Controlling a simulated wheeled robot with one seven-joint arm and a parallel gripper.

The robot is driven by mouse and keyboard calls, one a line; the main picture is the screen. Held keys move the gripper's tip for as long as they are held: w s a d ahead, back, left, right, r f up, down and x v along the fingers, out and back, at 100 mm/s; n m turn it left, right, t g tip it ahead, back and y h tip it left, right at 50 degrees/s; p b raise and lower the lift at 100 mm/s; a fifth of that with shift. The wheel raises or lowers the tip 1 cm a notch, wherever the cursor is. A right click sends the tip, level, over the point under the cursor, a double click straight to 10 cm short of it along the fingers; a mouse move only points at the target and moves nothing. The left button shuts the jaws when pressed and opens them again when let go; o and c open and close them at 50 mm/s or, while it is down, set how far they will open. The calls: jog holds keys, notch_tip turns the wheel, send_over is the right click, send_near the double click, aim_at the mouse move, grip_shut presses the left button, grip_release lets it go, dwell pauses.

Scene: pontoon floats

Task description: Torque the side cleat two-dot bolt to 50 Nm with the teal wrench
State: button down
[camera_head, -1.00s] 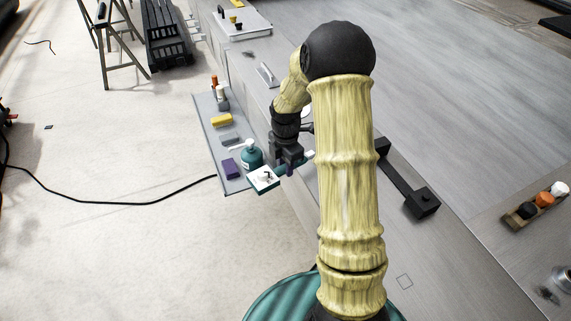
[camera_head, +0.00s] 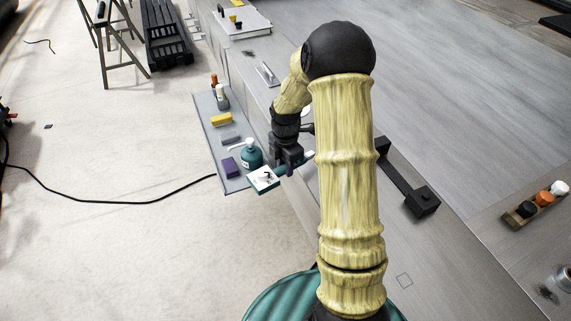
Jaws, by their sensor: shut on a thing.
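My gripper (camera_head: 287,168) is shut on the teal wrench, just beyond the deck's left edge, close to the side tray. The teal wrench (camera_head: 282,171) has a white square face with a black mark (camera_head: 264,179) at its lower left end. A pale tip shows at its upper right end, beside my arm. A black cleat-like fitting (camera_head: 424,203) lies on the deck right of my arm, partly hidden by it. A pale grey handle-like fitting (camera_head: 267,74) sits farther up the deck edge. I cannot tell which is the side cleat, and no bolt dots are readable.
A rack with black, orange and white caps (camera_head: 536,204) is at right. A black cable (camera_head: 110,202) crosses the floor.

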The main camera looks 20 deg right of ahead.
jog(key=shift+f+b, duration=0.45)
jog(key=shift+f, duration=0.35)
jog(key=shift+w, duration=0.35)
jog(key=shift+w+a+m, duration=0.1)
jog(key=shift+w+m, duration=0.15)
jog(key=shift+m, duration=0.15)
jog(key=shift+w+m, duration=0.5)
jog(key=shift+w, duration=0.1)
dwell(0.4)
jog(key=shift+w+m+p, duration=0.5)
jog(key=shift+w+m, duration=0.4)
jog(key=shift+w, duration=0.35)
dwell(0.7)
jog(key=shift+w+d+r+m+p, duration=0.1)
jog(key=shift+w+d+m+p, duration=0.15)
jog(key=shift+w+m, duration=0.85)
jog(key=shift+w+d+m+p, duration=0.25)
jog(key=shift+w+m, duration=0.45)
jog(key=shift+w, duration=0.65)
dwell(1.0)
